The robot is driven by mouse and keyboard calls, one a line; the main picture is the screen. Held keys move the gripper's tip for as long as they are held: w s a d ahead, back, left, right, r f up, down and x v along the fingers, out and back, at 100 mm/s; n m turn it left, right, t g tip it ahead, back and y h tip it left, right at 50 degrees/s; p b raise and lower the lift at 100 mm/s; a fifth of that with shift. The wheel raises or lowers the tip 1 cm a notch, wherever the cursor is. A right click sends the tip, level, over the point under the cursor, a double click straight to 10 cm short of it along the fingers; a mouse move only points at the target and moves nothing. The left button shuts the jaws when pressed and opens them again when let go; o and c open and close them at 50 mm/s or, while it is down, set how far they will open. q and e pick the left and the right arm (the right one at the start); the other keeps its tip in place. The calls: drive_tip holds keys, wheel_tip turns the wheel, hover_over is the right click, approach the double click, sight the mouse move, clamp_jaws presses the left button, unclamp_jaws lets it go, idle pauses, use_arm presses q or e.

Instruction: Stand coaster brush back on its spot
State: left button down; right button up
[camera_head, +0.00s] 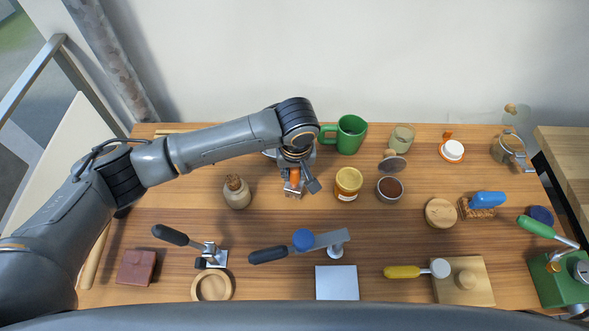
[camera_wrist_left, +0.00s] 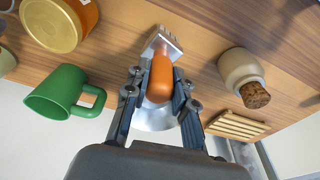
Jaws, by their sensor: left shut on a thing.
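My left gripper (camera_head: 296,181) reaches in over the table between the stoppered jar and the honey jar. It is shut on the coaster brush, whose orange handle (camera_wrist_left: 160,78) lies between the fingers in the left wrist view. The brush's pale head (camera_wrist_left: 162,42) points away from the gripper, toward the wooden table. In the head view the brush (camera_head: 294,177) is mostly covered by the gripper. I cannot tell whether its bristles touch the table. A pale round thing (camera_wrist_left: 155,118) shows partly behind the fingers. My right gripper is not in view.
A stoppered jar (camera_head: 237,193) stands left of the gripper. A green mug (camera_head: 346,134) and a honey jar (camera_head: 348,183) stand right of it. A blue-handled brush (camera_head: 486,200) lies farther right. Lever tools (camera_head: 300,246) lie in front. Some wood between them is bare.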

use_arm(q)
drive_tip(key=shift+f, duration=0.95)
drive_tip(key=c, duration=1)
unclamp_jaws()
drive_tip(key=shift+c, duration=0.2)
drive_tip(key=r+p, duration=0.2)
drive_tip(key=p, duration=0.1)
drive_tip(key=r+p, duration=0.3)
drive_tip(key=s+r+p, duration=0.1)
drive_tip(key=r+p, duration=0.2)
drive_tip(key=shift+s+p, duration=0.1)
drive_tip(key=shift+p, duration=0.25)
idle(0.4)
